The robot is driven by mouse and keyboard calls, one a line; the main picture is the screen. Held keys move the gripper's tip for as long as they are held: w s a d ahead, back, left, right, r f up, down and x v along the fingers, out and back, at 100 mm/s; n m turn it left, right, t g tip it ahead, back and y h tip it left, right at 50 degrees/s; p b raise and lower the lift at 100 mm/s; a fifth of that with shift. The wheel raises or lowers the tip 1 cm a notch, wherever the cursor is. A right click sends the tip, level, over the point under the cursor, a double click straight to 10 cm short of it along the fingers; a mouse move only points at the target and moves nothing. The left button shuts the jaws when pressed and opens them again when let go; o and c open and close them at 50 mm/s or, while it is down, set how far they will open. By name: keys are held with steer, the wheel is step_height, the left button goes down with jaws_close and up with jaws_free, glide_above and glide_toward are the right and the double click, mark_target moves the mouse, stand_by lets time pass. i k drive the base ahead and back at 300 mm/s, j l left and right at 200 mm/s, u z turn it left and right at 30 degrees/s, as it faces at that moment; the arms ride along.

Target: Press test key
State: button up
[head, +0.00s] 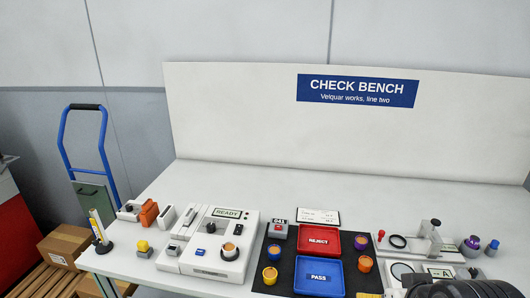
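A white tester (188,267) stands left of the middle of the bench, with a small screen (227,213) reading READY. On its top are a black knob (211,228), a small dark blue key (199,252) and a round well holding a brown-topped cup (230,251). No label for the test key is readable, so I cannot tell for certain which control it is. A dark ribbed part of my arm shows at the bottom right edge, well to the right of the tester. My gripper's fingers are not in view.
A black mat (286,262) right of the tester holds a red REJECT tray (319,252), a blue PASS tray (297,278), a grey CAL block (278,230) and several cups. A white fixture (429,246) stands at the right. A tall back panel (240,120) closes off the bench's rear.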

mark_target(200, 252)
steer(key=u, duration=1.3)
